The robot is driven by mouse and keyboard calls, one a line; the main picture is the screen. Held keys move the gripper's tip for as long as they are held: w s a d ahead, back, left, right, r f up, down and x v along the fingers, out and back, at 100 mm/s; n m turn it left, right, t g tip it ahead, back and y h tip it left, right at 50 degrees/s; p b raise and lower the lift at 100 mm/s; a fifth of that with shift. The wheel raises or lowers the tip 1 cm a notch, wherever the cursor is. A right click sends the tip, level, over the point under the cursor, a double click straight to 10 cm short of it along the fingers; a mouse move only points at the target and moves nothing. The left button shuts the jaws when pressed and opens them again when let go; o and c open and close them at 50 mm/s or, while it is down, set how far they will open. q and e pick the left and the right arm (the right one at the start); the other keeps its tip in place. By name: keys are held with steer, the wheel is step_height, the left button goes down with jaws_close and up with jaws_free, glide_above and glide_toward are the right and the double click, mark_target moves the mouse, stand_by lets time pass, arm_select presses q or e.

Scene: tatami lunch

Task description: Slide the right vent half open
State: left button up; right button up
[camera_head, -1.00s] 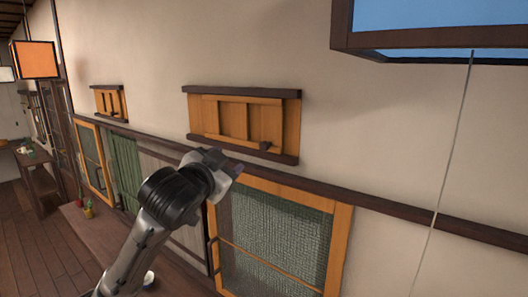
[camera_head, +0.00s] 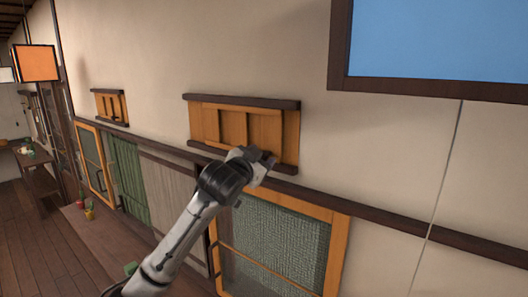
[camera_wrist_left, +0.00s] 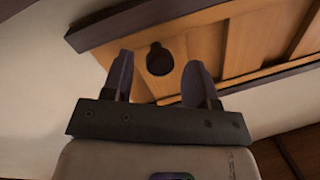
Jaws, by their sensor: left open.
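The right vent (camera_head: 233,128) is an orange wooden panel with slats, set between dark rails on the wall in the head view. My left gripper (camera_head: 268,158) is at its lower right end and hides its dark knob there. The left wrist view shows the vent's wood (camera_wrist_left: 222,45) and the round dark knob (camera_wrist_left: 160,61). In that view my left gripper (camera_wrist_left: 158,78) is open, with the knob appearing between its two fingers. I cannot tell whether the fingertips reach around the knob or stop short of it. My right gripper is not in view.
A smaller vent (camera_head: 111,106) is farther left on the wall. An orange-framed window (camera_head: 275,240) lies below the right vent, under a dark wall beam (camera_head: 385,220). A dark-framed blue panel (camera_head: 430,40) is at the upper right. The wall beside the vent is bare.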

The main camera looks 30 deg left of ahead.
arm_select(q)
steer(key=shift+w, duration=1.15)
jaws_close()
